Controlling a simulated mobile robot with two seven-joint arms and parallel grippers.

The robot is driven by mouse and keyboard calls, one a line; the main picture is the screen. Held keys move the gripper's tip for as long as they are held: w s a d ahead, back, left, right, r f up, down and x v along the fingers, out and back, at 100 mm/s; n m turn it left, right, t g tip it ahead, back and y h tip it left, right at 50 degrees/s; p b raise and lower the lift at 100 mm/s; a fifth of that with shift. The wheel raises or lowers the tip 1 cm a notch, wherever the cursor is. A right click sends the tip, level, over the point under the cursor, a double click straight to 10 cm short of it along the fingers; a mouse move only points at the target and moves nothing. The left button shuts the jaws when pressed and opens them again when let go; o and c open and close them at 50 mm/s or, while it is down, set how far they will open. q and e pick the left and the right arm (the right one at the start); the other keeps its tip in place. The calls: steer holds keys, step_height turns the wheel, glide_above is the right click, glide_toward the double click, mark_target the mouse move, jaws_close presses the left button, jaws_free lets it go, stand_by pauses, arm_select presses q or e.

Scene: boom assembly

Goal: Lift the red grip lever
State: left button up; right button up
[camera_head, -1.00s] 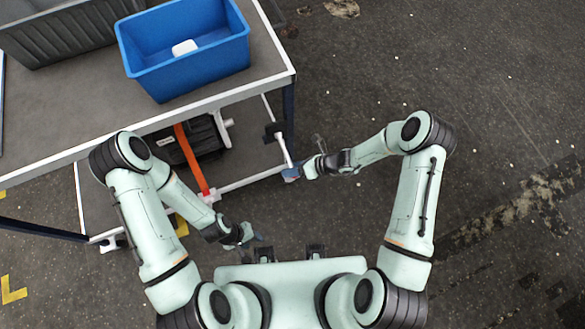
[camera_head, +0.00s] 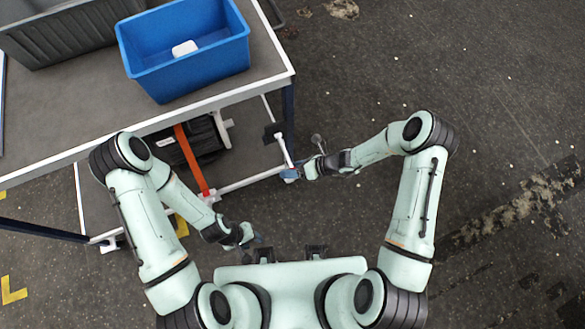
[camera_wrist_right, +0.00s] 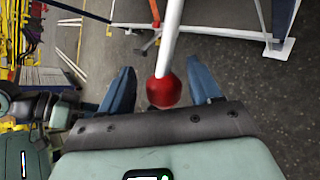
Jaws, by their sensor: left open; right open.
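The grip lever is a white rod with a round red knob (camera_wrist_right: 163,92) at its near end. In the right wrist view the knob sits between the two blue fingers of my open right gripper (camera_wrist_right: 161,72), with gaps visible on both sides. In the head view the white rod (camera_head: 284,149) runs down from a black block by the table leg to my right gripper (camera_head: 290,173), which covers its end. My left gripper (camera_head: 258,240) is open and empty, low over the floor in front of my body, away from the lever.
A table (camera_head: 75,120) holds a blue bin (camera_head: 190,75) with a white item inside, and a grey crate (camera_head: 65,38). Below it are a black box (camera_head: 205,138), an orange-red bar (camera_head: 192,160) and a white rail (camera_head: 252,180). The floor on the right is open.

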steer(key=v, duration=1.3)
steer(key=shift+p, duration=0.4)
steer(key=shift+s+r, duration=0.1)
